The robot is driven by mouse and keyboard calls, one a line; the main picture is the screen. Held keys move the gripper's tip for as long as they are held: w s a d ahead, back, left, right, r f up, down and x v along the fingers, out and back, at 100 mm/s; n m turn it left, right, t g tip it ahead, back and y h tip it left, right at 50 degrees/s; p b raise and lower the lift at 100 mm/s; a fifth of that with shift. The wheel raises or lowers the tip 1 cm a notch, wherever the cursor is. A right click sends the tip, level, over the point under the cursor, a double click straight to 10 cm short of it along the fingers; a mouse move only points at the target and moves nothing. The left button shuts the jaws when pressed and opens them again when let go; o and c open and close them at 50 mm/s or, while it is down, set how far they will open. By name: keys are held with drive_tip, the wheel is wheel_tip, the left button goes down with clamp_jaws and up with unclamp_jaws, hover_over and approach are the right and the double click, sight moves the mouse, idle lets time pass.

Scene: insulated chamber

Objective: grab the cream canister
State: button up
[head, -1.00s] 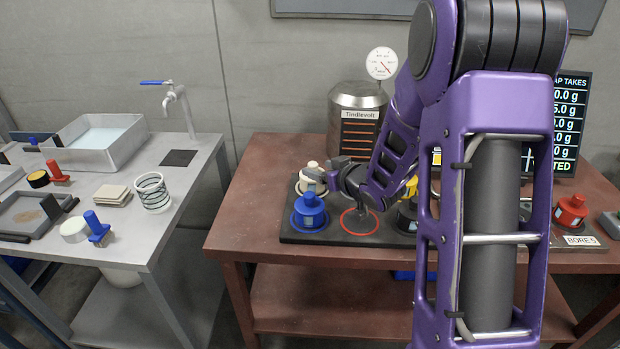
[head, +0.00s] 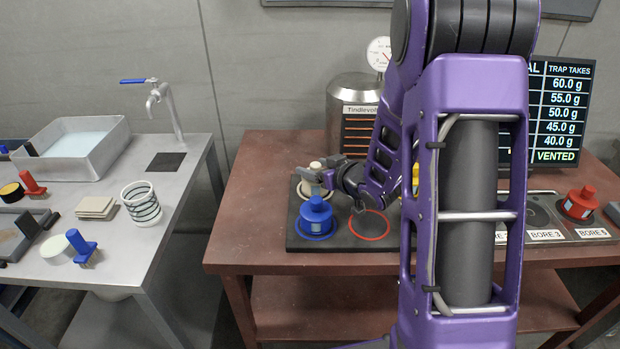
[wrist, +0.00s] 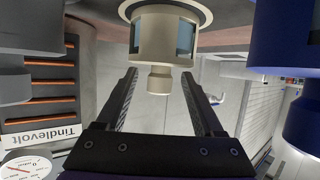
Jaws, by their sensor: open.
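The cream canister (head: 314,172) stands at the back left of the dark tray (head: 295,243), behind the blue canister, partly hidden by my gripper. My gripper (head: 324,177) is beside it on its right. In the wrist view, which is upside down, the canister (wrist: 163,40) is centred ahead, with its narrow cap pointing down the picture. My open gripper (wrist: 160,74) has one finger on each side of that cap in the picture. I cannot tell whether a finger touches it.
A blue canister (head: 315,217) stands close in front, and shows at the right of the wrist view (wrist: 262,40). An empty red ring (head: 369,225) is right of it. The steel Tindlevolt vessel (head: 352,115) stands behind. A red canister (head: 579,203) is far right.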

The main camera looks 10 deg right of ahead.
drive_tip(key=shift+d, duration=0.1)
clamp_jaws()
drive_tip(key=shift+r, duration=0.1)
idle(0.3)
